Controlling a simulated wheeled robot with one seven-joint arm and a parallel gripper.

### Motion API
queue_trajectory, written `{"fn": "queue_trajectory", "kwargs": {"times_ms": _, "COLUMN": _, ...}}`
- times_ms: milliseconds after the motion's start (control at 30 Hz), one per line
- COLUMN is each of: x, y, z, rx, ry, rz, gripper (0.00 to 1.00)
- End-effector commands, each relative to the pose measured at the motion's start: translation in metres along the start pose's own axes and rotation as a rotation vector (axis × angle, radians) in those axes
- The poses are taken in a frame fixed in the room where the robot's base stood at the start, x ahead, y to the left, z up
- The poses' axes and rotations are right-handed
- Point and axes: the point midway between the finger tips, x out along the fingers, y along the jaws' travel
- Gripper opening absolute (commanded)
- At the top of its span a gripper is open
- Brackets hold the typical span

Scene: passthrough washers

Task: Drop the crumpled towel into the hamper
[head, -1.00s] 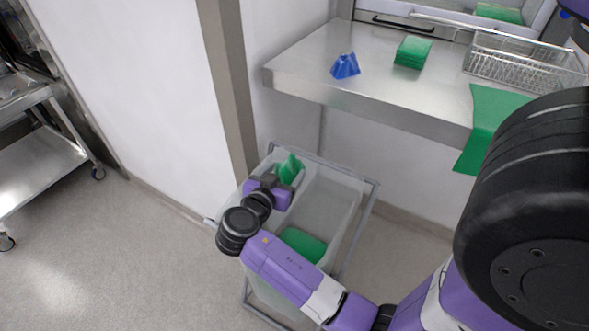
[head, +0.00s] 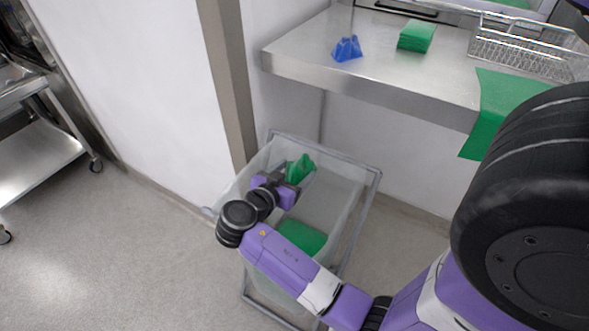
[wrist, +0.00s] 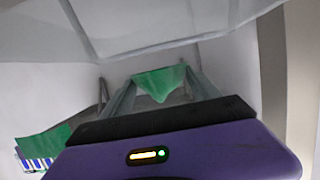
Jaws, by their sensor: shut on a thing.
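A crumpled green towel (head: 301,167) is pinched in my gripper (head: 296,181). It also shows between the fingertips in the wrist view (wrist: 160,82). The hamper (head: 372,192) is a pale translucent bag in a grey metal frame. In the head view, my gripper and the towel appear within the hamper's rim, toward its back left; their exact height against the rim is hard to tell. A flat green cloth (head: 303,236) lies inside the hamper, partly hidden by my arm.
A steel counter (head: 385,85) stands behind, holding a crumpled blue cloth (head: 347,48), a folded green stack (head: 417,36) and a wire basket (head: 520,50). A green cloth (head: 492,125) hangs over its edge. A steel cart (head: 40,160) is at left; floor between is clear.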

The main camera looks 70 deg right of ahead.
Motion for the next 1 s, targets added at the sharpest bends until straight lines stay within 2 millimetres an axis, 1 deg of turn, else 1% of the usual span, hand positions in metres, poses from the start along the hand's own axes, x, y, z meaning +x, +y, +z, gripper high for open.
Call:
{"fn": "queue_trajectory", "kwargs": {"times_ms": 200, "x": 0.0, "y": 0.0, "z": 0.0, "rx": 0.0, "ry": 0.001, "rz": 0.0, "gripper": 0.27}}
{"fn": "queue_trajectory", "kwargs": {"times_ms": 233, "x": 0.0, "y": 0.0, "z": 0.0, "rx": 0.0, "ry": 0.001, "rz": 0.0, "gripper": 0.73}}
{"fn": "queue_trajectory", "kwargs": {"times_ms": 333, "x": 0.0, "y": 0.0, "z": 0.0, "rx": 0.0, "ry": 0.001, "rz": -0.001, "gripper": 0.92}}
{"fn": "queue_trajectory", "kwargs": {"times_ms": 367, "x": 0.0, "y": 0.0, "z": 0.0, "rx": 0.0, "ry": 0.0, "rz": -0.001, "gripper": 0.96}}
{"fn": "queue_trajectory", "kwargs": {"times_ms": 633, "x": 0.0, "y": 0.0, "z": 0.001, "rx": 0.0, "ry": 0.0, "rz": -0.001, "gripper": 0.96}}
{"fn": "queue_trajectory", "kwargs": {"times_ms": 733, "x": -0.004, "y": -0.001, "z": 0.001, "rx": 0.0, "ry": 0.0, "rz": -0.003, "gripper": 0.96}}
{"fn": "queue_trajectory", "kwargs": {"times_ms": 867, "x": -0.02, "y": -0.001, "z": 0.002, "rx": 0.0, "ry": 0.001, "rz": -0.004, "gripper": 0.96}}
{"fn": "queue_trajectory", "kwargs": {"times_ms": 1000, "x": -0.044, "y": -0.001, "z": 0.002, "rx": 0.0, "ry": 0.0, "rz": -0.004, "gripper": 0.96}}
